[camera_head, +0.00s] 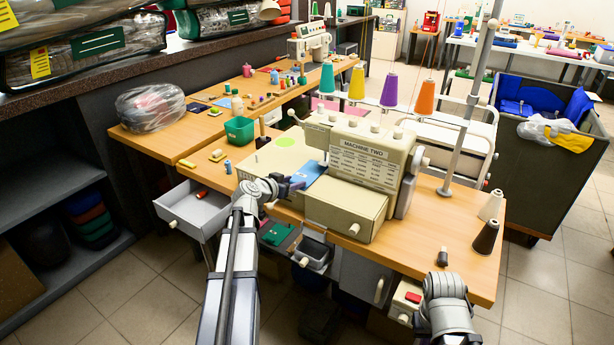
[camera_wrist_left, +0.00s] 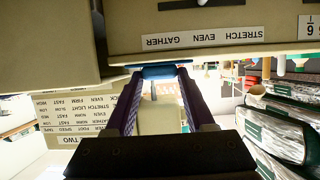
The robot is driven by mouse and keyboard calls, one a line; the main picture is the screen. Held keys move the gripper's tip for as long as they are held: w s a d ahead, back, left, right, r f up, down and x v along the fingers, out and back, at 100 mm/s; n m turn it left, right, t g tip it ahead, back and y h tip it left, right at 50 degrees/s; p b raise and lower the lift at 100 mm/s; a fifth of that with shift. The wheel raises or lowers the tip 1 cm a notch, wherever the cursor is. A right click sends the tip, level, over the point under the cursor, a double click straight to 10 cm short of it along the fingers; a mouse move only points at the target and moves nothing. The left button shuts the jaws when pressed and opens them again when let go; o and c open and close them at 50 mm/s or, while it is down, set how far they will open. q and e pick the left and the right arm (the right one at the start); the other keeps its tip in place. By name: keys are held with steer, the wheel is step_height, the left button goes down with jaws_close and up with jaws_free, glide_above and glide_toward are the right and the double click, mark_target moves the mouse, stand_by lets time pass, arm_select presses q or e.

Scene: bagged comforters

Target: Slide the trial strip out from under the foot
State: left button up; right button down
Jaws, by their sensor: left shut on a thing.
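The trial strip (camera_head: 309,172) is a flat blue piece on the bed of the cream sewing machine (camera_head: 348,155), labelled MACHINE TWO. My left gripper (camera_head: 291,185) is at the strip's near left end, with its purple fingers shut on it. In the left wrist view the blue strip (camera_wrist_left: 158,72) shows as a narrow band between the fingertips. The presser foot cannot be made out clearly; the machine head hides the strip's far end in the head view. Part of my right arm shows at the lower right, but its fingers do not.
An open drawer (camera_head: 196,210) juts out at the left of the wooden table (camera_head: 470,262). A green bin (camera_head: 239,130) and small spools stand behind the left gripper. Thread cones (camera_head: 486,237) stand at the right. A metal post (camera_head: 466,130) rises behind the machine.

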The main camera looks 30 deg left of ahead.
arm_select(q)
steer(key=shift+a, duration=0.1)
steer(key=shift+c, duration=0.3)
steer(key=shift+w+a+r, duration=0.1)
steer(key=shift+w+a, duration=0.05)
steer(key=shift+a, duration=1.45)
steer(key=shift+w+a, duration=0.1)
steer(key=shift+a, duration=1.45)
step_height(320, 180, up, 8)
steer(key=p, duration=0.8)
